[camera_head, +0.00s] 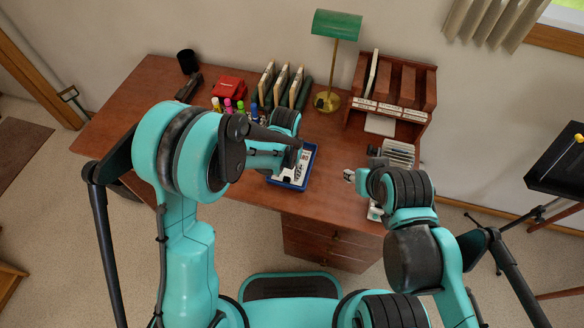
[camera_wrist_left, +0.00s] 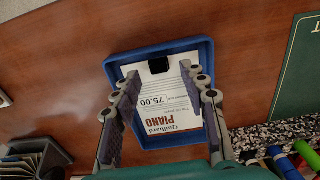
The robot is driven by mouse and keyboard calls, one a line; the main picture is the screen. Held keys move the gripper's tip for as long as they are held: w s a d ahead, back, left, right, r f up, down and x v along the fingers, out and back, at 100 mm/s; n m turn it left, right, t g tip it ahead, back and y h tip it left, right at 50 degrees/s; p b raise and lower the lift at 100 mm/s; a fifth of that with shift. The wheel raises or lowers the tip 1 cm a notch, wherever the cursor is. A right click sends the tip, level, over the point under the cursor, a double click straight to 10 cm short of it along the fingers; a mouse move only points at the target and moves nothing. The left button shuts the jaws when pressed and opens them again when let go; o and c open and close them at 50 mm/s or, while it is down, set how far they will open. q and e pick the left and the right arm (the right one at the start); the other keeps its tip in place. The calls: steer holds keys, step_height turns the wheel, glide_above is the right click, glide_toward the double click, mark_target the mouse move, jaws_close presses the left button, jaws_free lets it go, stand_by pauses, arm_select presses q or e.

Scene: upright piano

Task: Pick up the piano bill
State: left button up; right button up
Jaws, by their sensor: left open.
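The piano bill (camera_wrist_left: 160,98) is a white sheet with a red-brown PIANO heading and the figure 75.00. It lies in a blue tray (camera_wrist_left: 207,58) on the desk, with a small black piece at one end. In the head view the bill (camera_head: 303,166) is partly hidden by my left arm, and the tray (camera_head: 287,184) shows around it. My left gripper (camera_wrist_left: 158,72) is open over the tray, one finger on each side of the bill; contact cannot be told. It also shows in the head view (camera_head: 297,153).
Several markers (camera_head: 228,107), a red object (camera_head: 228,87) and upright books (camera_head: 280,88) stand behind the tray. A green lamp (camera_head: 336,26) and a wooden sorter (camera_head: 388,95) are further right. Bare desk lies between the tray and my right arm.

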arm_select(q)
steer(key=shift+f, duration=0.85)
steer(key=shift+r, duration=0.1)
steer(key=shift+c, duration=0.6)
jaws_close()
arm_select(e)
steer(key=shift+f, duration=0.35)
